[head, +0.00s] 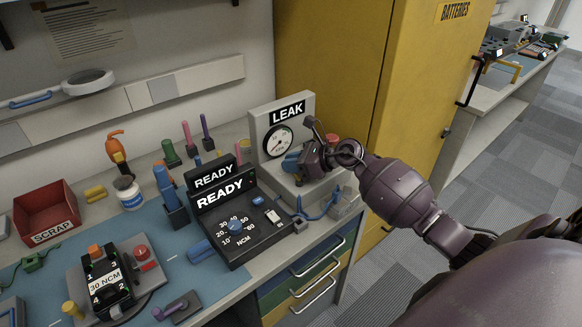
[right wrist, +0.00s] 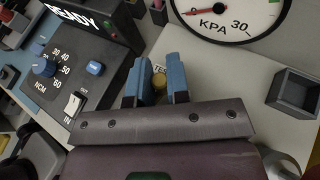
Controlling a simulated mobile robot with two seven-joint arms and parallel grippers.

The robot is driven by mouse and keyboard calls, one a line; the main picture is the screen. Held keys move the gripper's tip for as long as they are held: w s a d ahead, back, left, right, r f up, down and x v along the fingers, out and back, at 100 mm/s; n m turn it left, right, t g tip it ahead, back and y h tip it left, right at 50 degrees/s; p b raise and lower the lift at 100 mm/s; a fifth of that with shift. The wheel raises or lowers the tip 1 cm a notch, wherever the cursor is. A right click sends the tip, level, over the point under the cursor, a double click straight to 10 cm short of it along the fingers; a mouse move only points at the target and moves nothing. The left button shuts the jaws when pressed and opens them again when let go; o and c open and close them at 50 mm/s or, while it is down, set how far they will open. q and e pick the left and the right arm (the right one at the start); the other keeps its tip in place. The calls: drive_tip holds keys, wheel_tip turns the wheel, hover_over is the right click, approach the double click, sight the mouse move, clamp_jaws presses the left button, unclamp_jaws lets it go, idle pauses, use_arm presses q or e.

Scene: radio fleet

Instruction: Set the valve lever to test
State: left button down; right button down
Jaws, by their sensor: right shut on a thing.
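The leak tester (head: 298,100) is a pale grey unit with a LEAK sign and a round gauge (head: 278,143). My right gripper (head: 291,162) is low in front of it, just right of the gauge. In the right wrist view, its two blue fingers are shut on the valve lever (right wrist: 159,81), whose yellow-brass knob shows between them. Part of a TEST label (right wrist: 160,69) shows right beside the knob. The rest of the lever and other labels are hidden by the gripper. The gauge's red needle is at the low left of the dial (right wrist: 235,12). My left gripper is out of view.
The READY torque tester (head: 240,225) stands close to the left. A small grey open holder (right wrist: 293,92) is at the right of the leak tester's base. A yellow cabinet (head: 330,60) stands behind. A 30 NCM fixture (head: 107,280) and red SCRAP bin (head: 45,212) are farther left.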

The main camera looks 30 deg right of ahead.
drive_tip(key=shift+a+n+y, duration=0.15)
drive_tip(key=shift+n+y, duration=0.15)
drive_tip(key=c, duration=1.1)
unclamp_jaws()
drive_tip(key=v, duration=1)
drive_tip(key=shift+s+d+r+g, duration=0.15)
drive_tip(key=shift+d+r+g, duration=0.15)
drive_tip(key=shift+r, duration=0.05)
